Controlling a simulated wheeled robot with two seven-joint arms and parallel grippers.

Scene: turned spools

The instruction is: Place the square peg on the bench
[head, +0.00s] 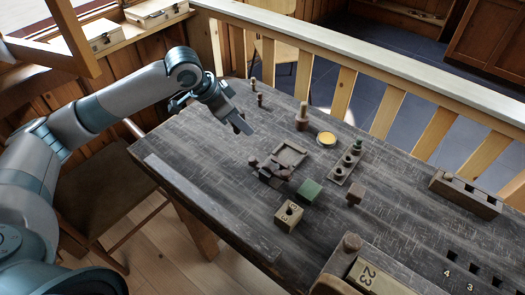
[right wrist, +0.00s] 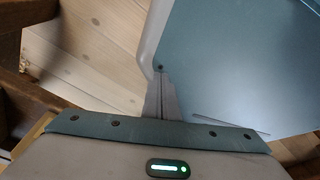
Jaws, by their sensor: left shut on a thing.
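The bench (head: 215,165) is a dark, worn wooden top. My left gripper (head: 240,124) is over its far left part, fingers pointing down and to the right, a little above the top as far as I can tell. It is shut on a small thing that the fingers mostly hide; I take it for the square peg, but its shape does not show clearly. My right gripper (right wrist: 161,98) shows only in the right wrist view, its narrow grey fingers together with nothing seen between them.
A peg strip (head: 343,169), a yellow disc (head: 326,139) and a turned spool (head: 302,119) are behind. The front left is clear.

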